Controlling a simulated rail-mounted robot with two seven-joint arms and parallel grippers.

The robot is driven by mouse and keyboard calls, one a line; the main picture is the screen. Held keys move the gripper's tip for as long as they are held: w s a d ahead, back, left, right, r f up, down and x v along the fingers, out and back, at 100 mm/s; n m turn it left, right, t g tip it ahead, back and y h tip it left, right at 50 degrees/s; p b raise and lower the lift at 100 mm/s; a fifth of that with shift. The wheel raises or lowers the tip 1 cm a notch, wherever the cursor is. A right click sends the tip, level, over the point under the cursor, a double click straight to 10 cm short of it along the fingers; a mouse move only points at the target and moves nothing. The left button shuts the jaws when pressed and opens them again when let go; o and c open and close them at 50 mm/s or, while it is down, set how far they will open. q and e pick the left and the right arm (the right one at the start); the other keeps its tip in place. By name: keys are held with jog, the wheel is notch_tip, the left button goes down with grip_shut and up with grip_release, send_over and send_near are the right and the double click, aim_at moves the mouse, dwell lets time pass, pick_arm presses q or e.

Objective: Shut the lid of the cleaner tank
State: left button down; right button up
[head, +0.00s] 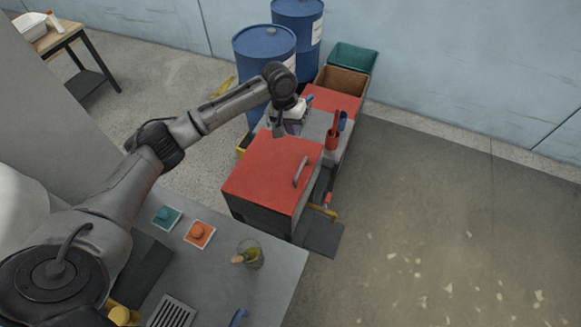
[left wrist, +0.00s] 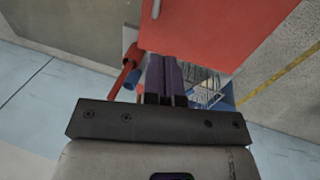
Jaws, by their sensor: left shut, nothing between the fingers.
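The cleaner tank (head: 259,216) is a dark grey box with a red lid (head: 262,172). The lid lies across the top of the tank, and I see no clear gap under its near edge. A grey bar handle (head: 300,172) is on the lid's right side. In the left wrist view the red lid (left wrist: 205,30) fills the top, with part of the handle (left wrist: 156,9). My left gripper (head: 279,132) is shut and empty at the lid's far edge. Its dark fingers (left wrist: 166,78) point toward the lid; I cannot tell whether they touch it. My right gripper is not in view.
Behind the tank are a red cup with tools (head: 332,139), a wire basket (left wrist: 206,88), a red-topped box (head: 332,101) and blue drums (head: 264,47). The near table (head: 262,300) holds a teal dish, an orange dish and a glass jar (head: 250,254).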

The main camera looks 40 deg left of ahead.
pick_arm(q)
jog(key=shift+m+h, duration=0.3)
jog(key=shift+h, duration=0.1)
jog(key=d+f, duration=0.1)
jog(key=f, duration=0.2)
jog(key=s+d+f+b, duration=0.1)
jog(key=f, duration=0.3)
jog(key=d+f, duration=0.1)
jog(key=f, duration=0.2)
jog(key=shift+s+d+f+b, duration=0.3)
jog(key=shift+s+b, duration=0.1)
jog(key=shift+x, duration=0.85)
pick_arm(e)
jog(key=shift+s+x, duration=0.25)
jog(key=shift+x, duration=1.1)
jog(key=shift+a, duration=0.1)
